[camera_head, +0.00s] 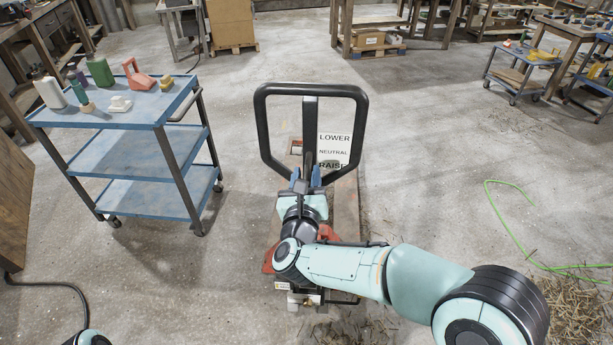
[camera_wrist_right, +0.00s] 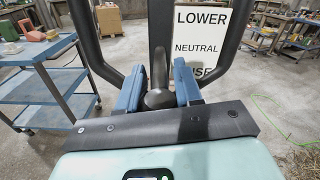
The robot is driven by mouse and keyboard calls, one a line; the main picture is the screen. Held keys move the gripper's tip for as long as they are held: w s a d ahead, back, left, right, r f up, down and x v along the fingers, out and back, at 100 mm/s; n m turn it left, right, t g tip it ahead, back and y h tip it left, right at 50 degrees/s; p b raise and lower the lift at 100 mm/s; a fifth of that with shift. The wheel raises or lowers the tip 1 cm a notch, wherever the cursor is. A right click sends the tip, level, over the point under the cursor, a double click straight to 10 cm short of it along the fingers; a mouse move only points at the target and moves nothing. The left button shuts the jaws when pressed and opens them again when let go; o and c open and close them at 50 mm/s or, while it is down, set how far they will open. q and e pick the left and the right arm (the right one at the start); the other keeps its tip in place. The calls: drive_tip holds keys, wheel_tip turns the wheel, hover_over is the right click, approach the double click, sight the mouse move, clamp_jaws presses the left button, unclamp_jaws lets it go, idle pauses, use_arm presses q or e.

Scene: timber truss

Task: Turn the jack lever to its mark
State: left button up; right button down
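The jack has a black loop handle (camera_head: 311,90) that stands upright in the head view. A white sign (camera_head: 334,150) behind its right side reads LOWER, NEUTRAL, RAISE from top to bottom; RAISE is partly covered in the right wrist view. My right gripper (camera_wrist_right: 160,65) is at the handle's lower middle, its blue fingers pointing at it. The dark, rounded jack lever (camera_wrist_right: 158,99) sits between the fingers and nearly fills the gap. I cannot tell whether both fingers press on it. My left gripper is out of view.
A blue cart (camera_head: 125,112) with bottles and small items stands at the left. A green hose (camera_head: 510,225) and straw (camera_head: 577,312) lie on the floor at the right. Another blue cart (camera_head: 513,78) stands at the far right.

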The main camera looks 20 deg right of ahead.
sight(306, 173)
drive_tip(key=shift+d+r+g, duration=0.15)
drive_tip(key=shift+r+g, duration=0.3)
drive_tip(key=shift+g, duration=0.05)
drive_tip(key=r+g+p, duration=0.1)
drive_tip(key=p, duration=0.2)
drive_tip(key=r+g+y+p, duration=0.1)
drive_tip(key=r+g+p, duration=0.1)
drive_tip(key=shift+w+y+p, duration=0.3)
drive_tip(key=shift+w+p, duration=0.1)
drive_tip(key=shift+g, duration=0.3)
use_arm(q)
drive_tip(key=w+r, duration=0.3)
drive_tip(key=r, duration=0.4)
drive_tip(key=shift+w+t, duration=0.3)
use_arm(e)
drive_tip(key=c, duration=1.1)
unclamp_jaws()
drive_tip(key=shift+f, duration=0.1)
drive_tip(key=shift+s, duration=0.1)
